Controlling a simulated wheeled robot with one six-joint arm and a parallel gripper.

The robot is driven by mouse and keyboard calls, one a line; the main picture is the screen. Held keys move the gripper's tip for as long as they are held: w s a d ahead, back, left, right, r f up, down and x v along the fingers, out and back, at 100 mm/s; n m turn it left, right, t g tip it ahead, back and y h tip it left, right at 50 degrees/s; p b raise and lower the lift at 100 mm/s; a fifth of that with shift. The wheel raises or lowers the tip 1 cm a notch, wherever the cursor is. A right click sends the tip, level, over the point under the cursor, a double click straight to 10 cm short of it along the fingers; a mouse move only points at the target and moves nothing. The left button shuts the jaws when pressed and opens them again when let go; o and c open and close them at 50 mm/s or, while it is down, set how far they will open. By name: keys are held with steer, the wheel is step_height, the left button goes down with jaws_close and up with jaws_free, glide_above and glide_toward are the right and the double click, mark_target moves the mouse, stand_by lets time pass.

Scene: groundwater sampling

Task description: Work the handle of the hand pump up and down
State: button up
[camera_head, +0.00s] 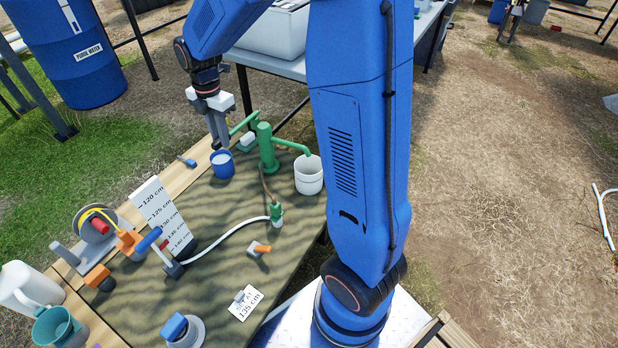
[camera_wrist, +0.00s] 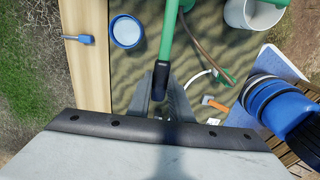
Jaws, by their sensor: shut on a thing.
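The green hand pump (camera_head: 266,148) stands upright at the back of the worktable. In the wrist view the handle (camera_wrist: 168,35) ends in a black grip (camera_wrist: 160,80), which sits between the fingers of my gripper (camera_wrist: 161,103). My gripper is shut on this grip. The pump's spout (camera_head: 293,147) points right, over a white bucket (camera_head: 308,180). The bucket's inside is only partly seen, and the fingertips are partly hidden in both views.
A blue cup (camera_head: 222,168) stands close below my gripper. A small blue-handled tool (camera_head: 187,162) lies on the wooden edge. A reel (camera_head: 97,225) and level board (camera_head: 160,215) stand at the left.

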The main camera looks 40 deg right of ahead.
steer(key=d+r+g+y, duration=0.1)
steer(key=r+y, duration=0.1)
steer(key=w+d+r+y, duration=0.1)
steer(key=r+y, duration=0.1)
steer(key=r, duration=0.1)
steer(key=d+r+g+y, duration=0.1)
steer(key=d+r+y, duration=0.1)
steer(key=shift+w+d+r+g, duration=0.1)
steer(key=shift+w+r+g, duration=0.2)
steer(key=shift+w, duration=0.1)
steer(key=shift+r+y, duration=0.3)
steer(key=shift+r, duration=0.15)
steer(key=shift+f, duration=0.15)
steer(key=a+f+t+h, duration=0.1)
steer(key=f+h, duration=0.1)
steer(key=s+a+f+h, duration=0.1)
steer(key=a+f+h, duration=0.1)
steer(key=f, duration=0.1)
steer(key=a+f+t+h, duration=0.1)
steer(key=f+h, duration=0.1)
steer(key=f, duration=0.1)
steer(key=shift+s+a+f+t+h, duration=0.15)
steer(key=shift+s+f+t+h, duration=0.15)
steer(key=shift+s+h, duration=0.1)
steer(key=o, duration=1)
steer(key=shift+a+r, duration=0.1)
steer(key=shift+c, duration=0.2)
